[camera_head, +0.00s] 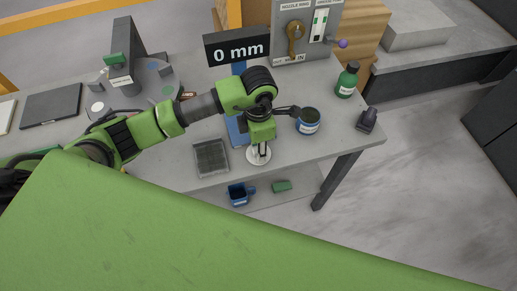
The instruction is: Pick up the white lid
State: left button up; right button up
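The white lid (252,160) is a small round disc near the front edge of the grey table. My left gripper (262,148) points down right over it, and its fingertips cover the lid's middle. I cannot tell whether the fingers touch or grip the lid, because they are small and overlap it. My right gripper is not in view.
A blue tin (308,128) stands right of my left gripper, with a green bottle (347,80) behind it. A grey tray (210,158) lies left of the lid. A blue mug (237,194) and green block (282,186) are on the lower shelf.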

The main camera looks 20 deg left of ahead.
pick_arm(q)
grip_shut()
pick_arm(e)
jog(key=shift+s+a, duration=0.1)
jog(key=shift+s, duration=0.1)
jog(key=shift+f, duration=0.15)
